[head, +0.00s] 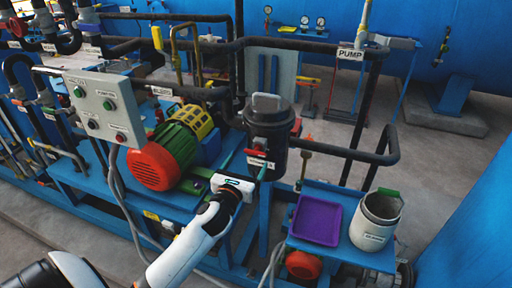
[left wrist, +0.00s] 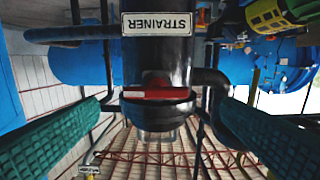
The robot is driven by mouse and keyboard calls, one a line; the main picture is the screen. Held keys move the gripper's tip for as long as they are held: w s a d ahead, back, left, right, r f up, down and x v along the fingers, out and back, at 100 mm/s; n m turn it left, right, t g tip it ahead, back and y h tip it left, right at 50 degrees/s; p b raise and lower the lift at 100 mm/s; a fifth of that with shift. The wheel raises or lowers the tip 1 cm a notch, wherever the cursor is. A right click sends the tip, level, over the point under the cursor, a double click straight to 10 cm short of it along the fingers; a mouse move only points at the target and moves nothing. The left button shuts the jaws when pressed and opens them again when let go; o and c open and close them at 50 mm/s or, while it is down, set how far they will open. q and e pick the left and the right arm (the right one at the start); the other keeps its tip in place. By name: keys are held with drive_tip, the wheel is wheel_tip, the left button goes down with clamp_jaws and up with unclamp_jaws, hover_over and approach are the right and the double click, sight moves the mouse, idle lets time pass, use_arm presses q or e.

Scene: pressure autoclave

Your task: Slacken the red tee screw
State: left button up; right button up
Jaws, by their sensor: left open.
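The red tee screw (head: 260,144) is on the near side of the black strainer pot (head: 271,122), above its STRAINER label. In the left wrist view, which is upside down, the red tee screw (left wrist: 158,90) is a bar lying level across the dark strainer body (left wrist: 160,58). My left gripper (head: 246,164) is open in front of the strainer. Its green fingers (left wrist: 160,125) stand wide apart at either side of the left wrist view, with the red bar farther off between them, untouched. My right gripper is not in view.
A red and green motor (head: 168,152) and a grey control box (head: 102,105) stand left of the strainer. A purple tray (head: 315,219) and a pale bucket (head: 376,220) sit on a blue shelf at right. Dark pipes (head: 345,152) run behind and right of the strainer.

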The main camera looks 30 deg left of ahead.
sight(255, 154)
use_arm(q)
drive_tip(key=x, duration=0.4)
drive_tip(key=p+x, duration=0.1)
drive_tip(key=x, duration=0.3)
drive_tip(key=shift+w+d, duration=0.15)
drive_tip(key=shift+w, duration=0.2)
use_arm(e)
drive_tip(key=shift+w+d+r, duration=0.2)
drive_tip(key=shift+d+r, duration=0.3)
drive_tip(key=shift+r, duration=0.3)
use_arm(q)
drive_tip(key=c, duration=1)
